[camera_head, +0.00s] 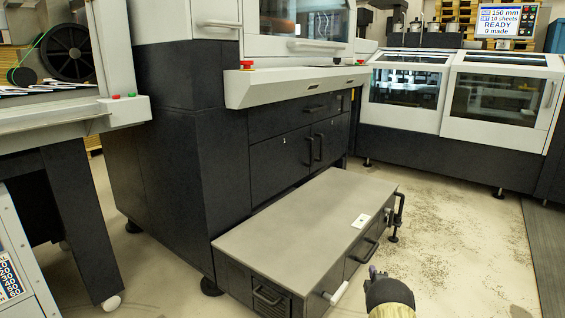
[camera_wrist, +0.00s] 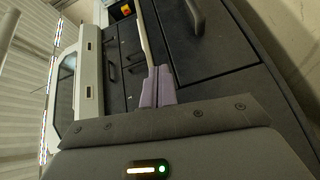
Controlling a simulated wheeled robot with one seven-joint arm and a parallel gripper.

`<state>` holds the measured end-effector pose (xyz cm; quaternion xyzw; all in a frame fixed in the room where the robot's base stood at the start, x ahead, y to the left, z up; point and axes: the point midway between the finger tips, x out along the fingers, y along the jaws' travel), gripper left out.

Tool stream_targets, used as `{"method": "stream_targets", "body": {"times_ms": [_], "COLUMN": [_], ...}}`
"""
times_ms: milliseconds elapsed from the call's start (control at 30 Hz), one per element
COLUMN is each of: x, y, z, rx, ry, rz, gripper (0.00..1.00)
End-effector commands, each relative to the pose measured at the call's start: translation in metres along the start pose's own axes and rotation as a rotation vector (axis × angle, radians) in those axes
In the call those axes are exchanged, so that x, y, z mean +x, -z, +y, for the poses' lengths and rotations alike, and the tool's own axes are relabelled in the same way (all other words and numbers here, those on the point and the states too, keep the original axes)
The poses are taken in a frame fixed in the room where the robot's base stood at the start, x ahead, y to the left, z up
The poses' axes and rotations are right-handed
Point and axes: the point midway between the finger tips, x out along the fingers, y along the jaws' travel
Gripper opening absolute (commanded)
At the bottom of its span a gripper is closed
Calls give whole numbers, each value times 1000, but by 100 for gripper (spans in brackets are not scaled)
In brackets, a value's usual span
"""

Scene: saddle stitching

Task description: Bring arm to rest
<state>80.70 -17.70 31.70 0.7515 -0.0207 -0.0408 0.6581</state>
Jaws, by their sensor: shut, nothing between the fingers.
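My gripper (camera_head: 374,274) shows at the bottom right of centre in the head view, with a dark and yellowish wrist behind it. It is in front of the low dark cabinet's drawer side and looks apart from it. In the wrist view my gripper's mauve fingers (camera_wrist: 158,82) are together and empty. Dark drawer fronts with handles fill the view behind them, and the picture is strongly tilted. Most of my arm is out of view.
A large dark machine (camera_head: 200,150) stands behind. Speckled floor (camera_head: 460,240) at right is free.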

Motion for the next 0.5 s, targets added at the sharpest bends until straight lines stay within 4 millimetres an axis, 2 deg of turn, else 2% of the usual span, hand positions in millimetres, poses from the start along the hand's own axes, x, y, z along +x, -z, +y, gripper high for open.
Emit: {"method": "stream_targets", "body": {"times_ms": [33,100,267,500], "x": [-2,-7,-28,-80], "y": [7,13,25,54], "z": [29,51,99,164], "rx": [49,121,290,537], "ry": [33,85,200,369], "rz": [-22,-56,-142,-274], "gripper": [0,0,0,0]}}
